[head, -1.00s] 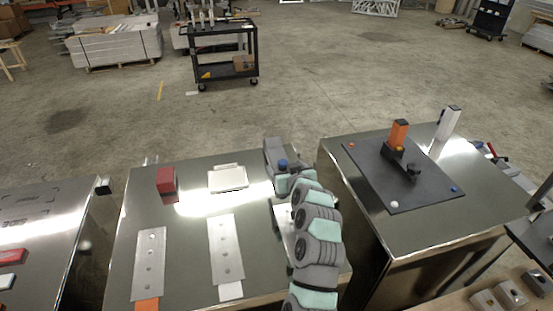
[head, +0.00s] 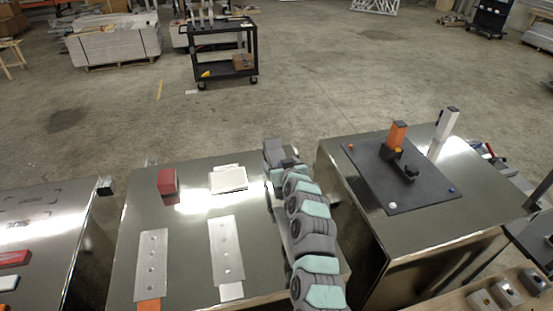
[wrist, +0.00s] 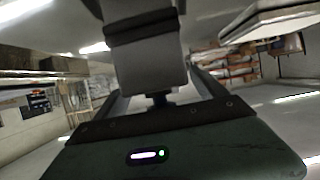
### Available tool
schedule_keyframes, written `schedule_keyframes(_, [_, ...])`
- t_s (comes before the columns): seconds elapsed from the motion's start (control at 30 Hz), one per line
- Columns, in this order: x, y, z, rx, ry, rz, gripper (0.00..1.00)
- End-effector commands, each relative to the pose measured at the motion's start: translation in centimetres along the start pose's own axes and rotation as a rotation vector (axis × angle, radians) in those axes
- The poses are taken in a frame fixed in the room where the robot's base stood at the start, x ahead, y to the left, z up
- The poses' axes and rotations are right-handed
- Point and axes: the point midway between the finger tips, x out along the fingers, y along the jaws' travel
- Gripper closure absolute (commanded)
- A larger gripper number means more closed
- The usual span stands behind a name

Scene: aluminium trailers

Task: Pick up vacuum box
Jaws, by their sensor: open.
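A red box (head: 168,182) stands toward the back left of the middle metal table. A low pale box (head: 228,178) lies to its right. No label tells me which thing is the vacuum box. My gripper (head: 273,152) is at the far end of my arm, over the table's back right, to the right of the pale box and apart from it. It is open, but its fingertips are not clear in the head view. In the wrist view a grey block with a black band (wrist: 147,60) fills the upper middle; I cannot tell what it is.
Two perforated metal plates (head: 226,250) (head: 152,262) lie on the front of the middle table (head: 190,230). My arm covers its right side. The right table carries a dark board (head: 410,190) with an orange block (head: 397,135). A gap separates the tables.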

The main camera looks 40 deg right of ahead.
Motion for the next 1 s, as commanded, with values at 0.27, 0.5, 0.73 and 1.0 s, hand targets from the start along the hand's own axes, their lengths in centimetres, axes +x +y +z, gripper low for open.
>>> schedule_keyframes(0.27, [1.7, -0.1, -0.2, -0.004, 0.0, -0.003, 0.18])
schedule_keyframes(0.5, [2.1, 0.0, -0.1, -0.002, 0.002, 0.0, 0.18])
schedule_keyframes(0.73, [2.1, 0.0, -0.1, -0.002, 0.002, 0.0, 0.2])
schedule_keyframes(1.0, [2.1, 0.0, -0.1, -0.002, 0.001, 0.0, 0.42])
